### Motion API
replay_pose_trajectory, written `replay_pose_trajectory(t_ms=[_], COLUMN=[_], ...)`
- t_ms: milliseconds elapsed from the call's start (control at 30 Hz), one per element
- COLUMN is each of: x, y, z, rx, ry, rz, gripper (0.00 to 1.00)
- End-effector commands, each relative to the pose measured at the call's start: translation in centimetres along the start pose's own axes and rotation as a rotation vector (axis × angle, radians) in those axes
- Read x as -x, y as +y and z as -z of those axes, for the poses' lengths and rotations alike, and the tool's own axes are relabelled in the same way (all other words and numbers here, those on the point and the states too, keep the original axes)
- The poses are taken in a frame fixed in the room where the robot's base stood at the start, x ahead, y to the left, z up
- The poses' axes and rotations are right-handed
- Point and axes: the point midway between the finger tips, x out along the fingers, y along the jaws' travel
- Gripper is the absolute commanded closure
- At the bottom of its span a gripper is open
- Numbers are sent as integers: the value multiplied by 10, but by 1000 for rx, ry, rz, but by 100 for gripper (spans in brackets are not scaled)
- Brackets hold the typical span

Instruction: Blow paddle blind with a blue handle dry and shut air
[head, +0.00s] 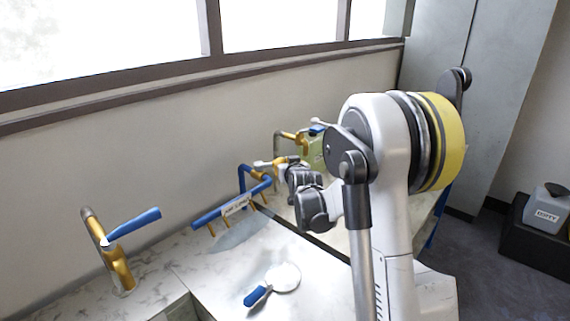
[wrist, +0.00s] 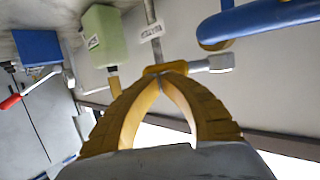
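The paddle blind with a blue handle (head: 283,277) lies flat on the counter in the head view, its pale disc towards the back right. I cannot tell if it is wet or dry. My gripper (head: 281,169) is well behind it, near the wall, partly hidden by my arm. In the wrist view, the yellow fingers of my gripper (wrist: 165,73) meet at their tips, right at a yellow fitting with a grey lever (wrist: 216,63), which looks like the air valve. Whether the tips touch it is unclear. No air flow shows.
A blue rack (head: 228,208) with yellow pegs and a label stands at the wall. A brass tap (head: 118,268) with a blue lever is at the left. A green box (wrist: 104,35) and a blue box (wrist: 37,47) are beyond my gripper. The counter around the paddle is clear.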

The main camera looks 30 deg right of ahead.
Motion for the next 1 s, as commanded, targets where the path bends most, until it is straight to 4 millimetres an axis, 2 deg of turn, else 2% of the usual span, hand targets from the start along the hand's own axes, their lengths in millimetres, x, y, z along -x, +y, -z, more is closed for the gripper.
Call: replay_pose_trajectory(t_ms=[700,1000], x=[-37,-46], y=[0,-3], z=[10,12], rx=[-1,0], ry=[0,0], rz=[0,0], gripper=[100,100])
